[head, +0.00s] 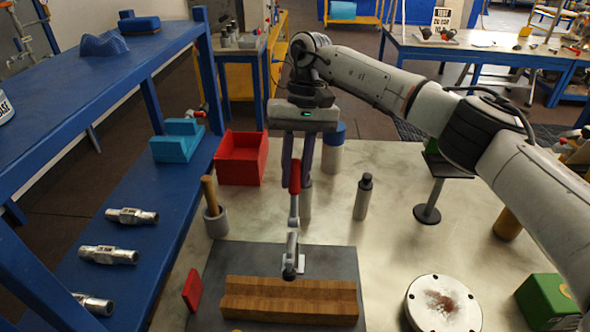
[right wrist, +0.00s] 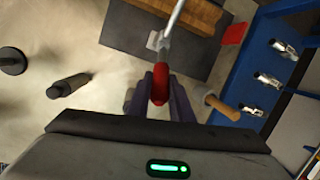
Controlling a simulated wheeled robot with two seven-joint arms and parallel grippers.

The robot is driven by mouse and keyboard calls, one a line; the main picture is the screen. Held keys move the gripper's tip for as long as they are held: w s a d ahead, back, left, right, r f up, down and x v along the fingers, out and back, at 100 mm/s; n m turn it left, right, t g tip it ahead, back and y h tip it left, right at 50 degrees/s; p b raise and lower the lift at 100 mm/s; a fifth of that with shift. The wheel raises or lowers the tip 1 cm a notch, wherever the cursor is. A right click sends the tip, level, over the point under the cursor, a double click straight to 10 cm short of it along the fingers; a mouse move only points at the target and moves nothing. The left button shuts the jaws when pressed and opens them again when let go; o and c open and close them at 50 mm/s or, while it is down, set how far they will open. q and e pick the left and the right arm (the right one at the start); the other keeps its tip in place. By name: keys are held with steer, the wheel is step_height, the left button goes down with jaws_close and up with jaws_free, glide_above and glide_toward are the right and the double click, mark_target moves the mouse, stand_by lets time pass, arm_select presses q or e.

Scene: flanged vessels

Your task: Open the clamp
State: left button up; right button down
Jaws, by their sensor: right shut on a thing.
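The clamp (head: 291,262) is a metal toggle clamp with a red-gripped handle (head: 294,178). It stands on a dark plate (head: 225,275) just behind a wooden block (head: 290,308). Its handle points up, and its dark tip sits near the block's back edge; I cannot tell if it touches. My right gripper (head: 296,174) comes down from above and is shut on the red handle. In the right wrist view the handle (right wrist: 160,85) lies between the purple fingers (right wrist: 160,100), and the metal lever runs to the clamp base. My left gripper is not in view.
A red bin (head: 241,158), a grey cup with a wooden-handled tool (head: 215,220) and a dark bottle (head: 363,197) stand around the handle. A round flange (head: 443,303) and a green box (head: 547,302) are at right. A blue shelf (head: 130,250) borders the left.

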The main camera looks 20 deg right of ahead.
steer(key=c, duration=1.6)
jaws_free()
steer(key=v, duration=1)
steer(key=shift+r, duration=0.2)
